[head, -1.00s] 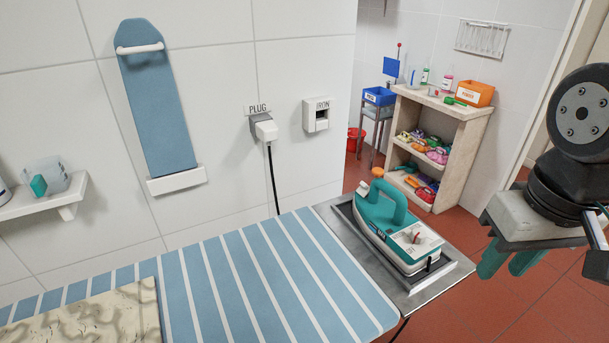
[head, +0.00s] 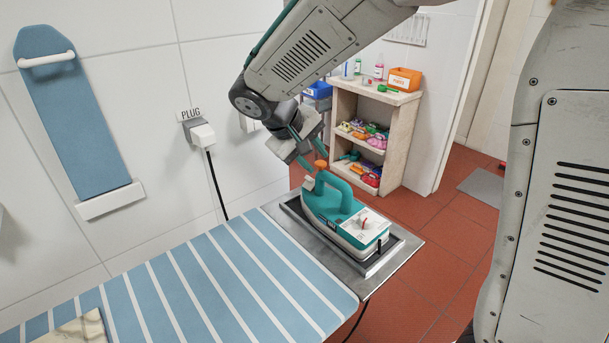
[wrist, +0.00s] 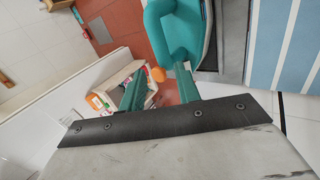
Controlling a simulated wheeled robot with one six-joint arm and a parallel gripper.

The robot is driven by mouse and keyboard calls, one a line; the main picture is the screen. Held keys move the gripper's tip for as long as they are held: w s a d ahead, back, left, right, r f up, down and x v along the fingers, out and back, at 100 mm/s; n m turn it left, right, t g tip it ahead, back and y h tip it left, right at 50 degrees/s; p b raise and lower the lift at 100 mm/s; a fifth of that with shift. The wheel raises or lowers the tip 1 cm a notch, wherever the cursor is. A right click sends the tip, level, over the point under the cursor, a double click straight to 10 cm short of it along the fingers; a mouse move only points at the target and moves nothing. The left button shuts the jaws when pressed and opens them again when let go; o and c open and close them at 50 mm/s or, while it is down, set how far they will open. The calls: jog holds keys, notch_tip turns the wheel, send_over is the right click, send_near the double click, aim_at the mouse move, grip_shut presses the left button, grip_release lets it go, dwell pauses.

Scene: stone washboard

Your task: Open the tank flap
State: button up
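The teal and white iron (head: 345,215) sits in a metal tray at the end of the ironing board. An orange flap (head: 320,163) stands out at the iron's far-left end, and it also shows in the wrist view (wrist: 158,75). I take this for the tank flap; its hinge is not clear. My gripper (head: 307,148) is just above and left of the flap, tilted down toward it. In the wrist view the two teal fingers (wrist: 157,80) are apart, with the orange flap showing between their tips. I see no contact.
The metal tray (head: 395,272) surrounds the iron. The striped ironing board (head: 215,285) extends to the left. A plug (head: 201,136) with a black cord is on the tiled wall. A shelf (head: 400,102) with several small items stands behind.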

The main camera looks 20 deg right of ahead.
jog(key=n, duration=0.1)
send_near(308, 178)
jog(key=s, duration=0.1)
jog(key=t+h, duration=0.1)
jog(key=x, duration=0.8)
jog(key=shift+w+a+f, duration=0.15)
jog(key=shift+a+f, duration=0.15)
jog(key=shift+a, duration=0.05)
grip_shut()
